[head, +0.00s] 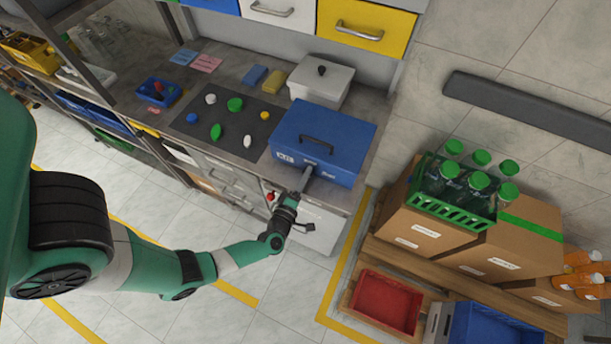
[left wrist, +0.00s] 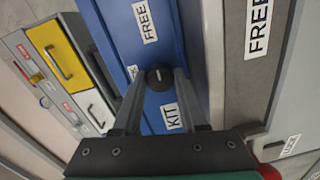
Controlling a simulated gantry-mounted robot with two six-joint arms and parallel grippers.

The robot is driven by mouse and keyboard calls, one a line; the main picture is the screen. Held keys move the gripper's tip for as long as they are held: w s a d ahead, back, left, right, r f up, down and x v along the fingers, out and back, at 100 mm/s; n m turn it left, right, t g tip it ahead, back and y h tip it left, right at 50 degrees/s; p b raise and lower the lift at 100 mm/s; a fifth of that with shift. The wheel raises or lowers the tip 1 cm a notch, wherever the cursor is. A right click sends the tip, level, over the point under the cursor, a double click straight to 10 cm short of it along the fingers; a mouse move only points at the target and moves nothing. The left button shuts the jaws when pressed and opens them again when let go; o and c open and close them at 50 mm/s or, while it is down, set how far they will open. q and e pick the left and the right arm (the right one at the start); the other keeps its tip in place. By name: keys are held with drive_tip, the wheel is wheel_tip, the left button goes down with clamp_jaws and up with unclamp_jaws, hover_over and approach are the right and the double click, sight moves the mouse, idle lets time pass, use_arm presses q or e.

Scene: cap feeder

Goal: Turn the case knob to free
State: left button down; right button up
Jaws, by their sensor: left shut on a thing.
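The blue case (head: 325,135) with a black handle stands at the right end of the grey bench, its front facing my left arm. My left gripper (head: 306,176) reaches its front face, and its fingers hide the knob in the head view. In the left wrist view the round black knob (left wrist: 159,79) sits on the blue case front (left wrist: 112,30) between the fingertips. My left gripper (left wrist: 160,76) is shut on the knob. The knob's small pale mark is too small to read surely. My right gripper is out of view.
A white lidded box (head: 322,82) stands behind the case. A dark mat (head: 228,125) with several coloured pieces lies to its left. Below, a grey front (left wrist: 245,75) carries its own FREE and LOCK labels. Cartons with a green bottle crate (head: 450,210) stand at right.

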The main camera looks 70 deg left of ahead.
use_arm(q)
drive_tip(key=shift+c, duration=2.2)
unclamp_jaws()
